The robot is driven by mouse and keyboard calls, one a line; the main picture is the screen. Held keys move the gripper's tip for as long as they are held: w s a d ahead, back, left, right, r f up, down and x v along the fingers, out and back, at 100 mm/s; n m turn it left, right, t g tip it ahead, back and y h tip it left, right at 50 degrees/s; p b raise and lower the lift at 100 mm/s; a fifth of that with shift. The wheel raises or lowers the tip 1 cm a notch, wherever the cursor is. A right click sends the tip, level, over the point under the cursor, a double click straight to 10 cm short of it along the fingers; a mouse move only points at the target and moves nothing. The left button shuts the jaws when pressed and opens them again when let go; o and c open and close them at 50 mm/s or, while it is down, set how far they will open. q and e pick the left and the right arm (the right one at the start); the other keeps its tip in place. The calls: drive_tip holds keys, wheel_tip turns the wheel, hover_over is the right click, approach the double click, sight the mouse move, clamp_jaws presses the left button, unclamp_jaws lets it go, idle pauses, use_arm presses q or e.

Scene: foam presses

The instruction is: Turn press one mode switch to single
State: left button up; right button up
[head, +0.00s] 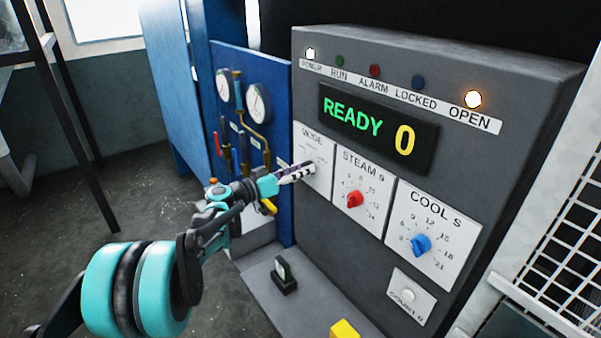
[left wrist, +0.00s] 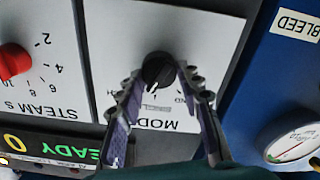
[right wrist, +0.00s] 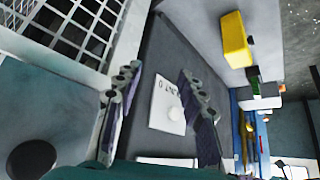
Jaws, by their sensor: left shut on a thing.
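The mode switch is a black round knob (left wrist: 158,70) on a white plate marked MODE in the left wrist view, where it appears upside down. In the head view the mode plate (head: 318,143) is at the left of the grey press panel, and the knob is hidden by my left gripper (head: 306,169). My left gripper's fingers lie on either side of the knob and are shut on it. The small position labels are too blurred or covered to read. My right gripper (right wrist: 160,85) is open and empty, in front of a white plate with a round button (right wrist: 174,113).
The steam dial (head: 355,199) and cool dial (head: 421,244) sit right of the mode plate. The display (head: 378,127) reads READY 0. Blue gauge panel (head: 243,150) stands left; wire mesh (head: 575,235) stands right. A yellow block (head: 344,329) lies on the ledge below.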

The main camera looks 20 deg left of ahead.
use_arm(q)
drive_tip(key=n+b, duration=0.1)
drive_tip(key=n, duration=0.3)
drive_tip(key=shift+n, duration=0.4)
drive_tip(key=shift+w, duration=0.1)
drive_tip(key=o, duration=1.2)
drive_tip(key=shift+c, duration=0.2)
drive_tip(key=v, duration=1.2)
drive_tip(key=shift+f, duration=0.1)
